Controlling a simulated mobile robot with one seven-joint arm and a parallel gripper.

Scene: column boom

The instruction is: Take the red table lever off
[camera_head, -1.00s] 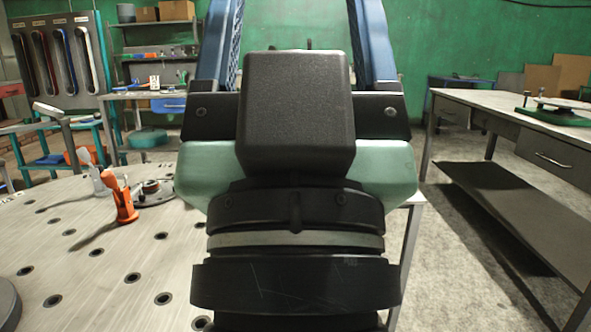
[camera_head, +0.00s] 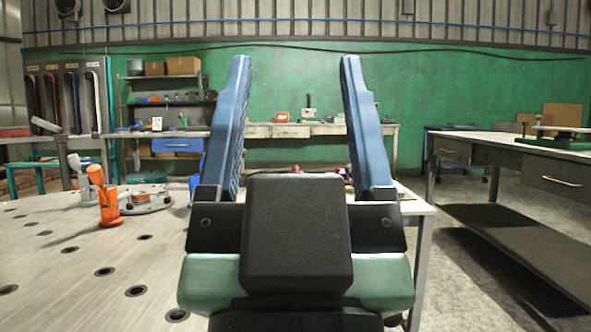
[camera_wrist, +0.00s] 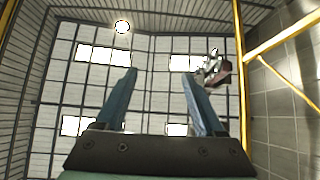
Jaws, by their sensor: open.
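An orange-red upright lever-like piece (camera_head: 106,200) stands on the pale perforated table (camera_head: 70,275) at the left of the head view. I cannot tell whether it is the red table lever. Small red items (camera_head: 335,171) show far off between my fingers, too small and partly hidden to name. My gripper (camera_head: 295,65) is open and empty, its two blue fingers pointing up, well right of the orange-red piece. In the wrist view my gripper (camera_wrist: 158,76) faces the ceiling, and no lever can be made out there.
A round metal fitting (camera_head: 140,199) sits beside the orange-red piece. A grey bench (camera_head: 500,145) with a green-based device (camera_head: 560,143) stands at the right. A long workbench (camera_head: 270,131) lines the green wall. Open floor lies between the tables at right.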

